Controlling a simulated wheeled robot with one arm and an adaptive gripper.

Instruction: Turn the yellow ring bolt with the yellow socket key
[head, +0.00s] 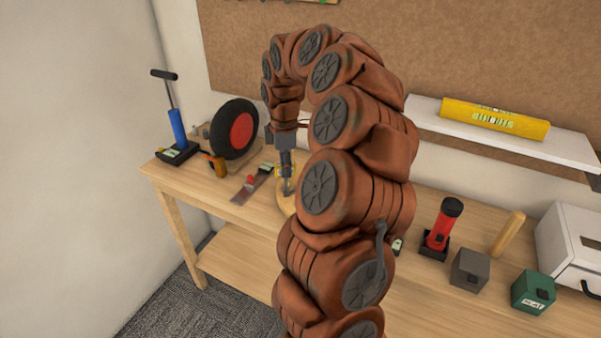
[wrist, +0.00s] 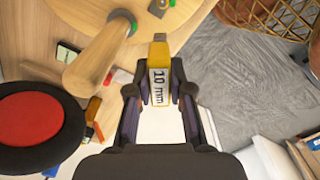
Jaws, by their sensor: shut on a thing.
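My gripper (head: 286,178) points down over the workbench, just above a round wooden piece (head: 283,203) mostly hidden behind my arm. In the wrist view my gripper (wrist: 158,92) is shut on the yellow socket key (wrist: 158,72), whose white label reads "10 mm". A small grey and green part (wrist: 159,8) shows on that board at the top edge of the picture. I cannot make out the yellow ring bolt in either view.
A wooden cylinder (wrist: 97,55) stands left of the key. A black wheel with a red hub (head: 236,130) and a blue pump (head: 177,130) stand at the bench's left. A red flashlight (head: 443,224), grey block (head: 469,270) and green box (head: 533,291) stand right. A yellow level (head: 494,117) lies on the shelf.

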